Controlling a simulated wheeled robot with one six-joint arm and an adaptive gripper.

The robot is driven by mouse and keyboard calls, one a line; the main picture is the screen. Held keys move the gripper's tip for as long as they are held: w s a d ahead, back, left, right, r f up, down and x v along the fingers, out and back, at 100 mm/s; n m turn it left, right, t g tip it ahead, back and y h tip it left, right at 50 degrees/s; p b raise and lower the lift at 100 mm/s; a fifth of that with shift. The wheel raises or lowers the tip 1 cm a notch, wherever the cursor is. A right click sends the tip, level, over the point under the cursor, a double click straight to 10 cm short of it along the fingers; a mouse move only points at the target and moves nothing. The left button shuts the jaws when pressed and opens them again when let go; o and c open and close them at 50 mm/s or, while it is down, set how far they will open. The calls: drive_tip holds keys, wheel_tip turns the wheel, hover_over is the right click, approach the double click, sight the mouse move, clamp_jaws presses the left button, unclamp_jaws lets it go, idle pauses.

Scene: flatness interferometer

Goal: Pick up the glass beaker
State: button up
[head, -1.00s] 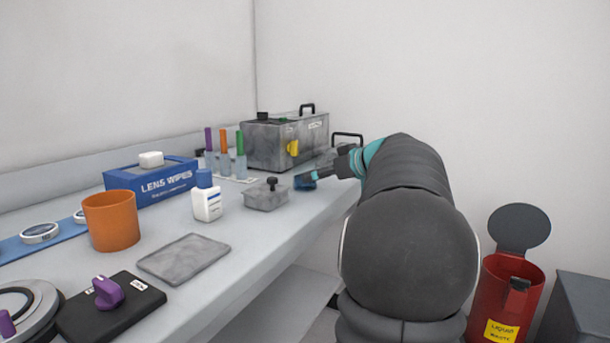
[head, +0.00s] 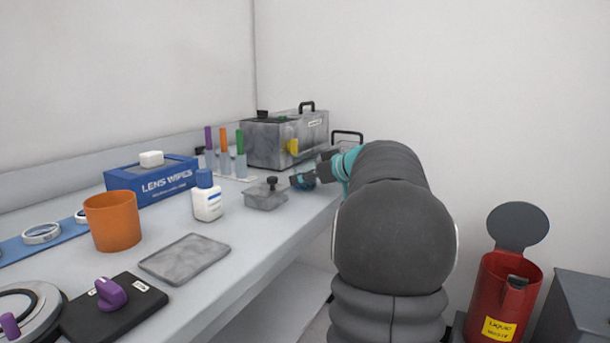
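The glass beaker (head: 309,184), with blue in it, stands near the right end of the bench and is mostly hidden behind my gripper. My gripper (head: 300,181) is at the beaker, with its dark fingers across the beaker's front and side as seen from here. Whether the fingers touch the glass or are closed on it is too small to tell. The beaker appears to be at bench height.
A grey lidded box (head: 265,194) stands just left of the gripper. Behind are a large metal case (head: 270,145) and colored-topped vials (head: 224,160). A white bottle (head: 207,200), orange cup (head: 112,225) and lens wipes box (head: 165,183) are farther left. A red waste bin (head: 498,300) stands right.

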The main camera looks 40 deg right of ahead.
drive_tip(key=shift+r, duration=0.1)
idle(0.3)
drive_tip(key=shift+r, duration=1.35)
drive_tip(key=s+d+r+p, duration=0.1)
drive_tip(key=s+d+r, duration=0.4)
drive_tip(key=d+r, duration=0.3)
drive_tip(key=shift+d, duration=1.15)
drive_tip(key=shift+d, duration=0.1)
drive_tip(key=shift+s, duration=0.15)
